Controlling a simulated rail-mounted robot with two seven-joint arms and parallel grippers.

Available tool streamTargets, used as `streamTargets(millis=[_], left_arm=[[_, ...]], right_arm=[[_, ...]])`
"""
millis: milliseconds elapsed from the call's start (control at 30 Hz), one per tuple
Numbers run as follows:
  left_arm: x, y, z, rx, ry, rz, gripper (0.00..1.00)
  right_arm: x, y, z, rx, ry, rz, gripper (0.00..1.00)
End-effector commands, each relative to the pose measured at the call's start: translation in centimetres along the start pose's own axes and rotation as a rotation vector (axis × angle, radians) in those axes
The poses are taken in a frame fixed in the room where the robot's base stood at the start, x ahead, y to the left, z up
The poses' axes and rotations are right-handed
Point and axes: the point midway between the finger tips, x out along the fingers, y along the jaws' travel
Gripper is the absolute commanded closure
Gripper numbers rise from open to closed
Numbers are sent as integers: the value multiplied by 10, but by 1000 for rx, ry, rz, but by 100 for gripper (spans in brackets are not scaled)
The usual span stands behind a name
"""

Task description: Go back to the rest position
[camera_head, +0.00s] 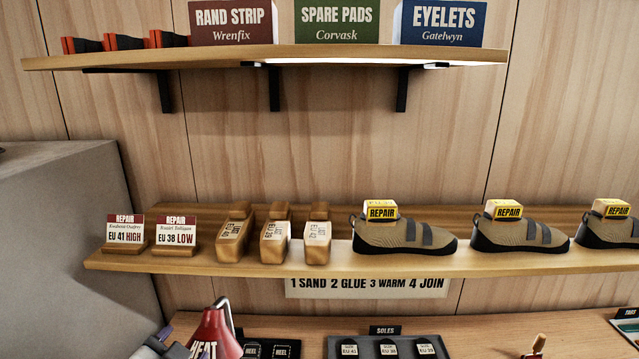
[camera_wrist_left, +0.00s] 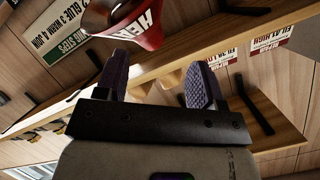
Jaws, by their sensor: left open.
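My left gripper (camera_head: 162,344) shows only in part at the bottom left of the head view, left of a red cone-shaped tool marked HEAT (camera_head: 215,335). In the left wrist view, my left gripper (camera_wrist_left: 160,85) has its two purple pads wide apart, with nothing between them. The red HEAT tool (camera_wrist_left: 138,25) is just beyond the left pad there; I cannot tell whether they touch. My right gripper is in neither view.
A wooden shelf (camera_head: 330,262) holds repair cards, wooden lasts and several tan shoes (camera_head: 405,235). Below, the bench (camera_head: 480,345) carries a SOLES tray (camera_head: 386,338) and a HEEL tray. A grey block (camera_head: 70,230) stands at left. An upper shelf (camera_head: 350,55) holds boxes.

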Motion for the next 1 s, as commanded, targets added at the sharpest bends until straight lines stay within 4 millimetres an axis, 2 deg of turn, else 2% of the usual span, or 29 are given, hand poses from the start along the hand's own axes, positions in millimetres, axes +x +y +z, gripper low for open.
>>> streamTargets(millis=[33, 167, 267, 567, 600, 700, 800, 1000], left_arm=[[-6, 14, 14, -38, -2, 16, 37], [-22, 42, 52, -133, -34, 45, 37], [-33, 65, 89, -206, -89, 80, 37], [-77, 152, 215, -385, -379, 232, 37], [-85, 165, 233, -401, -427, 253, 37], [-106, 193, 268, -428, -531, 299, 37], [-127, 217, 294, -442, -615, 343, 37], [-170, 253, 336, -447, -756, 411, 37]], right_arm=[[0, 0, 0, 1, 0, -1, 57], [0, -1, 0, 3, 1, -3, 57], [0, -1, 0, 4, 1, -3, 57], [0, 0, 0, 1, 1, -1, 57], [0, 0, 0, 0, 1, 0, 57], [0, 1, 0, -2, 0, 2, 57], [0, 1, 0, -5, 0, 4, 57], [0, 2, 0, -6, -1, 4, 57]])
